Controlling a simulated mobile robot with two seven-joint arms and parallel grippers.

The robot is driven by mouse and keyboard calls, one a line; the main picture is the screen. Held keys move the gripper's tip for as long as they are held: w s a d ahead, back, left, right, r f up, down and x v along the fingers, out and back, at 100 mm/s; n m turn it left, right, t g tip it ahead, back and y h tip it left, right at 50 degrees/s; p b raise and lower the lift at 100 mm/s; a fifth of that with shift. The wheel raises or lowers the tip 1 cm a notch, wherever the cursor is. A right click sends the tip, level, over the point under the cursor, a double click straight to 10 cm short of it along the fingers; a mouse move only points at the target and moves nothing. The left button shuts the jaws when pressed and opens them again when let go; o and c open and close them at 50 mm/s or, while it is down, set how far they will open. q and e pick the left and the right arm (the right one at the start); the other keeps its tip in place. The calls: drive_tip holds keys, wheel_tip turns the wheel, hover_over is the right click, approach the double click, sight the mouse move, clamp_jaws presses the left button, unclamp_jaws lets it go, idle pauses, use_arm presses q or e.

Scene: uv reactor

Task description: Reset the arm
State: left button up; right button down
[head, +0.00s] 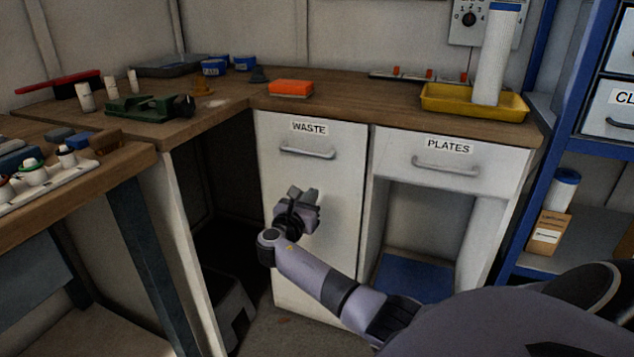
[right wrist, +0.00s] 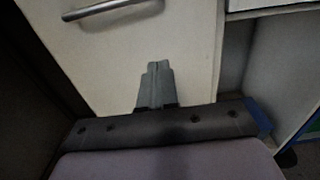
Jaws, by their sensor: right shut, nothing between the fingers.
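My right arm reaches in from the lower right of the head view. Its gripper (head: 304,193) is in front of the white WASTE door (head: 335,220), below that door's handle (head: 307,153). In the right wrist view the fingers (right wrist: 157,68) are together with nothing between them, and the door (right wrist: 188,55) with its metal handle (right wrist: 110,8) is beyond them. I cannot tell whether the fingertips touch the door. My left gripper is not in view.
A PLATES drawer (head: 450,160) is right of the WASTE door, above an open bay. The wooden counter (head: 340,100) holds an orange box (head: 291,88) and a yellow tray (head: 440,107). A blue shelf frame (head: 548,150) stands at right. A dark open space (head: 225,220) lies left of the door.

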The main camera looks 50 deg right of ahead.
drive_tip(key=s+a+f+m+g+y, duration=0.2)
drive_tip(key=s+a+f+m+y, duration=0.6)
drive_tip(key=s+a+f+m, duration=0.7)
drive_tip(key=s+a+r+m+g+y, duration=0.1)
drive_tip(key=s+a+r+m+y, duration=0.15)
drive_tip(key=s+a+y, duration=0.55)
drive_tip(key=s+a+r+m+y, duration=0.1)
drive_tip(key=s+a+r+m, duration=0.3)
drive_tip(key=s, duration=0.7)
drive_tip(key=w+a+f+n+t+y, duration=0.2)
drive_tip(key=w+a+f+t+y, duration=0.1)
drive_tip(key=w+a+f+t, duration=0.4)
use_arm(q)
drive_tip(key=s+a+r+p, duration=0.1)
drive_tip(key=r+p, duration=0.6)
drive_tip(key=p, duration=0.3)
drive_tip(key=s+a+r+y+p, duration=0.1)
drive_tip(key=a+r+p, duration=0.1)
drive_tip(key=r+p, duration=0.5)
drive_tip(key=p, duration=0.3)
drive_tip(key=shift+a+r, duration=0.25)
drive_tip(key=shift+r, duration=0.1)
use_arm(e)
drive_tip(key=d+r+h, duration=0.1)
drive_tip(key=d+r, duration=0.2)
drive_tip(key=r, duration=1.3)
drive_tip(key=shift+s+d, duration=0.2)
